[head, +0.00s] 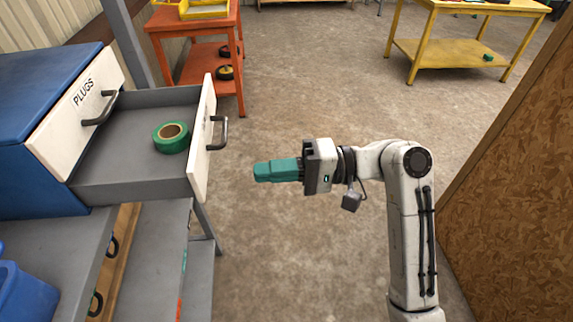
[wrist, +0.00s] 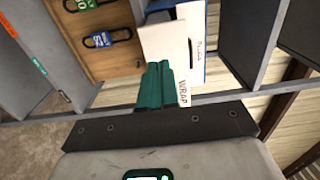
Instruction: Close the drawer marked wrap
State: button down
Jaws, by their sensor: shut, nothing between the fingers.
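The drawer marked wrap (head: 203,145) is pulled out of a blue cabinet (head: 30,105), its white front facing right in the head view. A dark handle (head: 218,133) is on that front. A roll of green tape (head: 171,138) lies inside on the grey bottom. The WRAP label on the drawer front (wrist: 183,95) reads in the wrist view. My gripper (head: 258,172) is shut and empty, its teal fingers pointing left at the drawer front with a gap between. In the wrist view the fingers (wrist: 160,72) hide part of the front.
The drawer marked plugs (head: 80,100) sits above and looks shut. A grey shelf (head: 60,245) lies below the cabinet. An orange table (head: 193,22) and a yellow table (head: 470,10) stand behind. A chipboard panel (head: 515,200) is at the right. The floor between is clear.

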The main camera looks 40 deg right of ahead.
aim_at(105, 185)
jog(key=p+x, duration=0.1)
jog(key=x, duration=0.7)
jog(key=shift+w+a, duration=0.15)
jog(key=p+x, duration=0.3)
jog(key=x, duration=1.6)
jog(key=shift+w+a+f, duration=0.1)
jog(key=shift+a, duration=0.2)
jog(key=shift+w+a, duration=0.1)
jog(key=shift+r, duration=0.25)
